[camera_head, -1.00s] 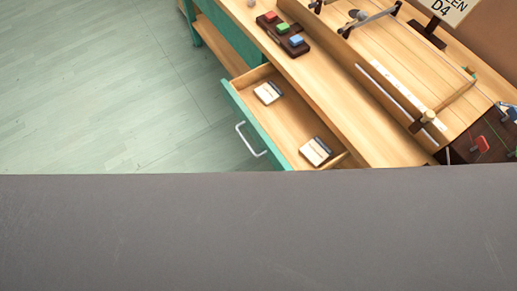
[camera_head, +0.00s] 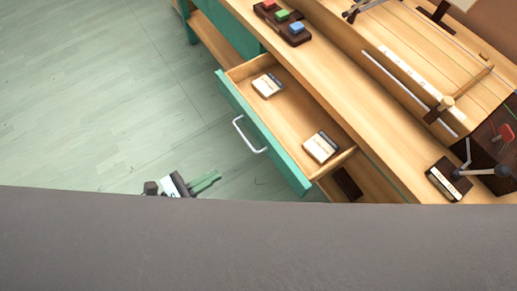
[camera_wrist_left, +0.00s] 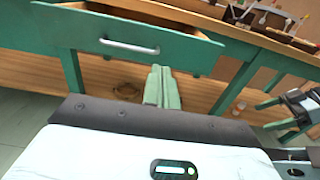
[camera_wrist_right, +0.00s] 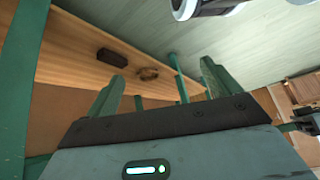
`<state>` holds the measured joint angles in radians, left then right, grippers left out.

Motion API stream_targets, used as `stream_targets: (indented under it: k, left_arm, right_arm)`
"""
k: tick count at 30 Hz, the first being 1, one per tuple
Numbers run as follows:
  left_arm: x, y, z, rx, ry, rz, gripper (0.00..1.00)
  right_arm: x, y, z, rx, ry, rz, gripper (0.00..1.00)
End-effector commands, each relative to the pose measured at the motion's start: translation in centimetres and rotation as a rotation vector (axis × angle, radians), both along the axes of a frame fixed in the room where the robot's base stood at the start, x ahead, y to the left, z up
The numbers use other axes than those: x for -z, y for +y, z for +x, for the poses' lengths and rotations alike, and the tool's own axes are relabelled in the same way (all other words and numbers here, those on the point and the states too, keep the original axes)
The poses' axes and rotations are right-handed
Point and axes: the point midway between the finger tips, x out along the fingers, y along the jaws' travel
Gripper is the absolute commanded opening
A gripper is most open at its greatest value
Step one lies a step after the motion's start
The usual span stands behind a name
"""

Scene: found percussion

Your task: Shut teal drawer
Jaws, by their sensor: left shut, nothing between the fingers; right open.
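The teal drawer (camera_head: 275,145) stands pulled out from the wooden workbench, its inside showing. Its front has a pale bar handle (camera_head: 248,138). In the left wrist view the drawer front (camera_wrist_left: 85,32) and handle (camera_wrist_left: 128,47) are ahead of my left gripper (camera_wrist_left: 162,70). My left gripper (camera_head: 219,176) is shut and empty, apart from the drawer front in the head view. My right gripper (camera_wrist_right: 158,78) is open and empty, facing a wooden lower shelf.
The workbench top (camera_head: 310,75) carries a dark rack with red, green and blue blocks (camera_head: 283,16). A dark block (camera_wrist_right: 112,57) and a brown ring (camera_wrist_right: 148,73) lie on the lower shelf (camera_wrist_right: 75,60). The pale green floor (camera_head: 90,110) left of the drawer is clear.

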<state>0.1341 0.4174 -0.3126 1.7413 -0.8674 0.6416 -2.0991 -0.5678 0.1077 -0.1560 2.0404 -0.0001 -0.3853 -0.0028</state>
Motion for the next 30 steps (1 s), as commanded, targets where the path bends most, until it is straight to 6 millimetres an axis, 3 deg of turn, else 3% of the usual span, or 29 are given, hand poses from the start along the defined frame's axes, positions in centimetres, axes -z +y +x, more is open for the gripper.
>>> stream_targets:
  k: [8,30]
  left_arm:
    - [-0.1,-0.8,0.6,-0.001,-0.001,0.000,0.00]
    - [-0.2,-10.4,7.6,-0.002,0.001,-0.002,0.00]
  right_arm:
    - [-0.4,0.0,0.5,0.001,-0.010,0.000,0.89]
    - [-2.1,0.0,0.0,0.000,-0.011,-0.001,0.89]
